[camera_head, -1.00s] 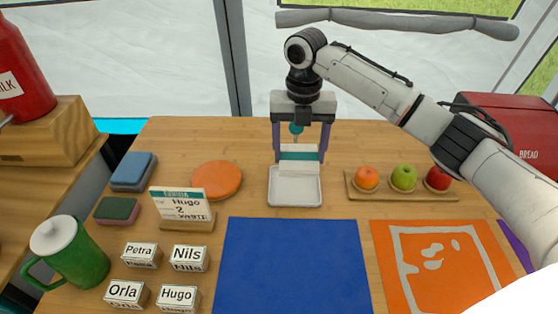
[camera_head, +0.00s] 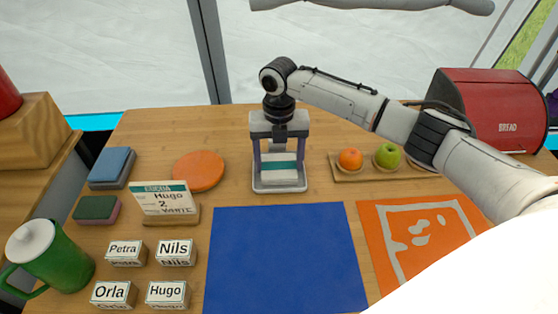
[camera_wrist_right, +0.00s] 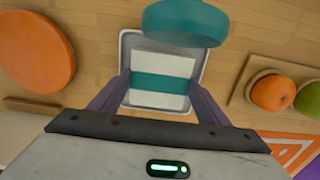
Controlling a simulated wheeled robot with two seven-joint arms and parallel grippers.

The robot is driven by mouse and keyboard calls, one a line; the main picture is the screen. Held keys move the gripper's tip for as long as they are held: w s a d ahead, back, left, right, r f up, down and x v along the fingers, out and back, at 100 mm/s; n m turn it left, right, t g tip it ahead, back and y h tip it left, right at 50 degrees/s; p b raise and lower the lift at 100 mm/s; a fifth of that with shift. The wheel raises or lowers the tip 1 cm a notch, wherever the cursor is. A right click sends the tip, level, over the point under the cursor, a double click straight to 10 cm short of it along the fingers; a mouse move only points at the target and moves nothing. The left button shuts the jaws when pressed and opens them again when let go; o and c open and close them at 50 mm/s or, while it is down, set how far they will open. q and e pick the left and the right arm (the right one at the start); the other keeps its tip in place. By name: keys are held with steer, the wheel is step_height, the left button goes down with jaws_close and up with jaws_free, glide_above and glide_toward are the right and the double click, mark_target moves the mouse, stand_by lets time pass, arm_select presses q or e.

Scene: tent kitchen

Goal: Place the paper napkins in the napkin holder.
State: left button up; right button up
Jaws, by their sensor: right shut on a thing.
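The paper napkins (camera_head: 280,158) are a white stack with a teal band. They also show in the right wrist view (camera_wrist_right: 162,62). My right gripper (camera_head: 279,176) is shut on the stack, with a purple finger on each side. The napkin holder (camera_head: 280,189) has a white tray with a raised rim, seen around the stack in the right wrist view (camera_wrist_right: 196,46). The stack is over or in the tray; whether it touches the bottom is hidden. A teal round part (camera_wrist_right: 184,22) stands close above the tray's far edge in the wrist view. My left gripper is not in view.
A wooden fruit tray (camera_head: 344,175) is close right of the holder. An orange disc (camera_head: 198,171) and a card stand (camera_head: 166,202) are at left. A blue mat (camera_head: 285,258) lies in front, an orange mat (camera_head: 382,225) beside it. A red bread box (camera_head: 490,110) stands back right.

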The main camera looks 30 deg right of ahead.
mark_target(279, 165)
steer(key=o, duration=0.8)
steer(key=shift+f, duration=0.1)
steer(key=shift+c, duration=0.2)
step_height(279, 165, up, 12)
steer(key=shift+p, duration=0.45)
